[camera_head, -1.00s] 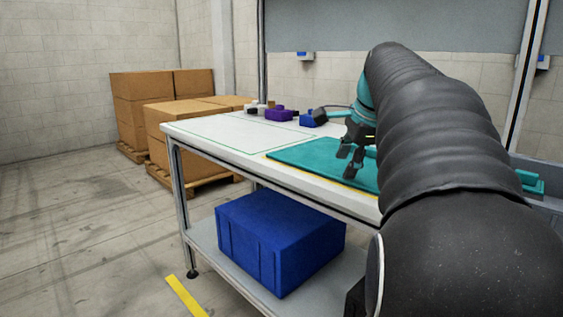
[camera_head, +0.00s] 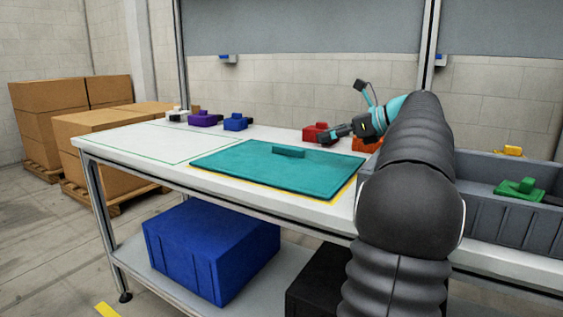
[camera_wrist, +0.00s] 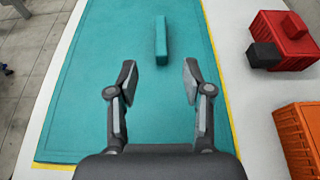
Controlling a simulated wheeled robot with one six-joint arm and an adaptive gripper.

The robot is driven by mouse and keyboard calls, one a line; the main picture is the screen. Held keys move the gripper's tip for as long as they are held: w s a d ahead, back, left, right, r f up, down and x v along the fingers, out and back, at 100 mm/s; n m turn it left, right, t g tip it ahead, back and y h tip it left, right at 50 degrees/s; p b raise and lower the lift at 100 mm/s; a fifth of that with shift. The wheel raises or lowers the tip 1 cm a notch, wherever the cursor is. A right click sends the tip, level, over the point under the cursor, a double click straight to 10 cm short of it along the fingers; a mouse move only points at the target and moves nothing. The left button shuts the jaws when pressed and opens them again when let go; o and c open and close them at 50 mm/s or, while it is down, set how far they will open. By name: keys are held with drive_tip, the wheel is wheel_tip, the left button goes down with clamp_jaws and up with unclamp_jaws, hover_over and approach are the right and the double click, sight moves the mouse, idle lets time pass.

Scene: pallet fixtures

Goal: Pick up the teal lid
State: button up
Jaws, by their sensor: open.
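The teal lid (camera_head: 262,170) lies flat on the white table, inside a yellow outline. A raised teal bar handle (camera_head: 289,152) stands near its far side. In the wrist view the lid (camera_wrist: 85,85) fills the middle, with its handle (camera_wrist: 161,40) ahead of the fingertips. My gripper (camera_wrist: 158,75) is open and empty above the lid, its two fingers spread apart. In the head view my gripper (camera_head: 324,138) is at the lid's right far side, to the right of the handle, and apart from it.
A red block (camera_wrist: 283,40) and an orange block (camera_wrist: 300,140) stand right of the lid. Purple (camera_head: 205,118) and blue (camera_head: 236,122) blocks stand at the back. A grey bin (camera_head: 505,220) with green and yellow pieces is at right. The green-outlined area (camera_head: 150,142) is empty.

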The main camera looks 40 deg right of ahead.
sight(291, 148)
drive_tip(key=x, duration=0.7)
drive_tip(key=shift+w+a+f+b, duration=0.1)
drive_tip(key=shift+f+b, duration=0.1)
drive_tip(key=shift+b, duration=0.1)
drive_tip(key=shift+f+b+x, duration=0.1)
drive_tip(key=shift+b+x, duration=0.1)
drive_tip(key=shift+x, duration=1.1)
drive_tip(key=shift+f+b+x, duration=0.15)
drive_tip(key=shift+x, duration=1.15)
drive_tip(key=shift+r, duration=0.1)
clamp_jaws()
